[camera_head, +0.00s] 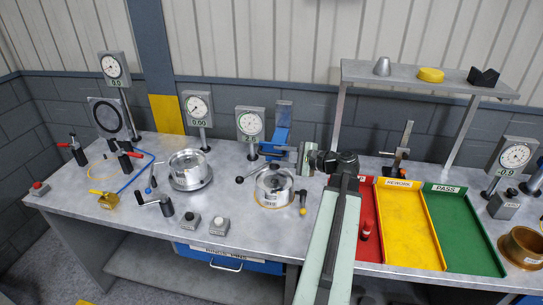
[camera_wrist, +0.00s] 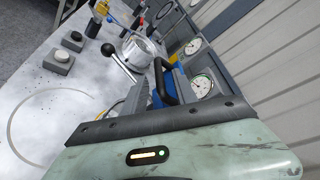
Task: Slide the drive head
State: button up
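The drive head appears to be the blue unit (camera_head: 278,130) behind the round metal fixture (camera_head: 273,186). Its blue body (camera_wrist: 157,98) and a black loop handle (camera_wrist: 166,84) show in the wrist view. My gripper (camera_head: 297,158) reaches in from the right, close to the blue unit's lower right. In the wrist view my gripper's fingers (camera_wrist: 156,92) stand apart, with the handle showing between or just beyond them. I cannot tell whether they touch it. The lower part of the drive head is partly hidden by my gripper.
A second round metal fixture (camera_head: 188,169) stands to the left. Dial gauges, including one (camera_head: 250,123) beside the blue unit, line the back. A black-knobbed lever (camera_head: 254,173) juts from the near fixture. Red, yellow (camera_head: 408,228) and green trays lie to the right under a shelf (camera_head: 430,83).

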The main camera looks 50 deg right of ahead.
aim_at(275, 155)
jog(key=x, duration=0.4)
jog(key=shift+w+b, duration=0.1)
jog(key=shift+b, duration=0.2)
grip_shut()
dwell(1.1)
